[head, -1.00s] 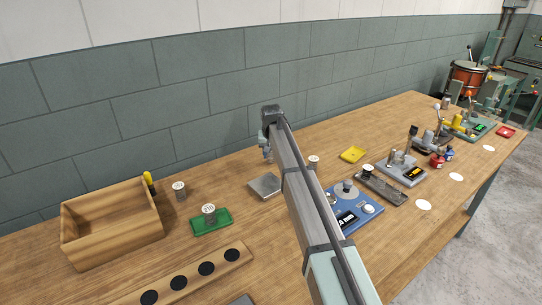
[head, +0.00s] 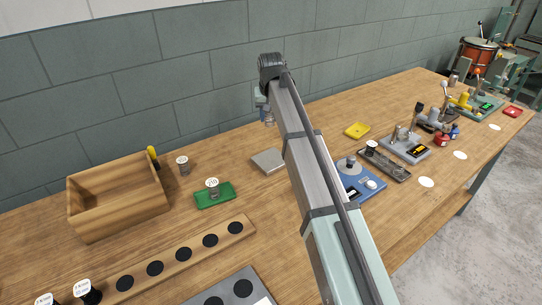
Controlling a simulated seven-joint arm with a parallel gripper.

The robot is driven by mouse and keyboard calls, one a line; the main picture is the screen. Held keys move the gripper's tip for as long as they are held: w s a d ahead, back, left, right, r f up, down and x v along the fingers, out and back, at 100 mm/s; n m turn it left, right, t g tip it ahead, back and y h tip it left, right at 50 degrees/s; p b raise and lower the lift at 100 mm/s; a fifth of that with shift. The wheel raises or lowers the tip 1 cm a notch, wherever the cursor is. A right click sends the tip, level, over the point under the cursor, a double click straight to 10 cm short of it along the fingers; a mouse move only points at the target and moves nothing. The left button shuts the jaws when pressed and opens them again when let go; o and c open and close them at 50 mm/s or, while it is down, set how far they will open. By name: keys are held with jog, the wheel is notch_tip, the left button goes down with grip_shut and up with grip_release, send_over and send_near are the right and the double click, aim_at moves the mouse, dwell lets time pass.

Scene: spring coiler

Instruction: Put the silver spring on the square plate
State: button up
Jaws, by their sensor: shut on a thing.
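My gripper (head: 268,121) is at the far end of my arm, small in the head view and partly covered by the arm. It is shut on a small silvery thing at its fingertips, which looks like the silver spring; its shape is hard to make out. A grey square plate (head: 266,162) lies flat on the bench below the gripper in the picture. Its visible top is bare, and my arm covers its right edge. The gripper is apart from the plate.
A wooden box (head: 118,198), a green tray (head: 214,196) with a labelled spring, and a wooden strip with dark round spots (head: 180,255) are left. A blue device (head: 362,182), a yellow tray (head: 357,130) and other fixtures stand right of my arm.

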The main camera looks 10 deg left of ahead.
jog(key=n, duration=0.1)
send_over(269, 156)
jog(key=s, duration=0.1)
jog(key=shift+n+y, duration=0.4)
jog(key=shift+n, duration=0.5)
jog(key=shift+d+f, duration=0.2)
jog(key=shift+f, duration=2.55)
jog(key=shift+d+f, duration=0.15)
jog(key=shift+f, duration=2.6)
jog(key=shift+f, duration=0.1)
jog(key=o, duration=1.1)
jog(key=shift+c, duration=0.2)
jog(key=v, duration=1.2)
jog(key=shift+r, duration=0.2)
jog(key=shift+w, duration=0.15)
